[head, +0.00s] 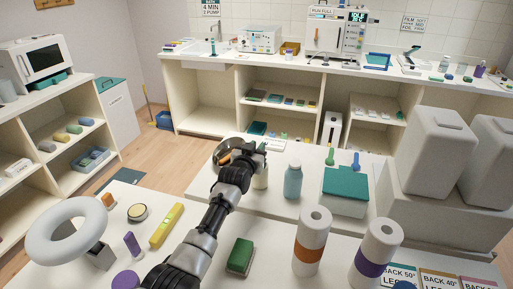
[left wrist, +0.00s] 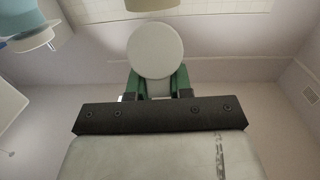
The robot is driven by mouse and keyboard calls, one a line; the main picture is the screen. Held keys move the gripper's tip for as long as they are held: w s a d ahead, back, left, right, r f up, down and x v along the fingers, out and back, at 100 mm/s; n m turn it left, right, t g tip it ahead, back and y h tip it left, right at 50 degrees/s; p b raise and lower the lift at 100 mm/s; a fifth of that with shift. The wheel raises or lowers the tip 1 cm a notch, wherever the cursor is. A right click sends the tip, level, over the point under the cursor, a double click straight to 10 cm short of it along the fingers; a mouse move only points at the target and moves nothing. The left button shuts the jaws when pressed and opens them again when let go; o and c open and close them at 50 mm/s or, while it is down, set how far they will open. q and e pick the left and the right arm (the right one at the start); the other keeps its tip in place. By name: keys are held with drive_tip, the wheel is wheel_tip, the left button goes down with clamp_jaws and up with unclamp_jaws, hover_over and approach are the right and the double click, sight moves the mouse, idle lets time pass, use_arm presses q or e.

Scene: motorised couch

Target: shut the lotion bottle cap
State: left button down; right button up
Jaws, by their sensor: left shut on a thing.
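A cream bottle (head: 261,179) stands on the white table, partly hidden behind my left arm and hand. My left gripper (head: 261,149) is at the top of this bottle. In the left wrist view a pale round disc (left wrist: 155,50) sits between the green fingers of the gripper, which is shut on it. The disc looks like the bottle's cap or top, but I cannot tell whether it is seated. My right gripper is not in view.
A teal bottle (head: 293,181) stands just right of the cream one. A teal-lidded box (head: 345,183), two paper rolls (head: 311,243) and a green block (head: 240,256) are also nearby. A yellow level (head: 166,225) lies left of my arm.

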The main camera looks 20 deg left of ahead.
use_arm(q)
drive_tip(key=g+p, duration=0.2)
drive_tip(key=p, duration=0.1)
drive_tip(key=shift+w+r+p, duration=0.1)
drive_tip(key=shift+w+p, duration=0.2)
drive_tip(key=shift+w, duration=0.1)
drive_tip(key=shift+w+g+p, duration=0.35)
drive_tip(key=shift+g+p, duration=0.25)
drive_tip(key=shift+g, duration=0.4)
drive_tip(key=shift+w+f+g, duration=0.25)
drive_tip(key=shift+f+g, duration=0.1)
drive_tip(key=shift+g, duration=0.25)
drive_tip(key=shift+w+d+f+g, duration=0.1)
drive_tip(key=shift+w+f+g, duration=0.15)
drive_tip(key=shift+g, duration=0.45)
drive_tip(key=c, duration=1.3)
unclamp_jaws()
drive_tip(key=shift+o, duration=1.3)
drive_tip(key=shift+w, duration=0.1)
drive_tip(key=shift+o, duration=0.2)
drive_tip(key=shift+w, duration=0.1)
drive_tip(key=shift+r+p, duration=0.15)
drive_tip(key=shift+p, duration=0.15)
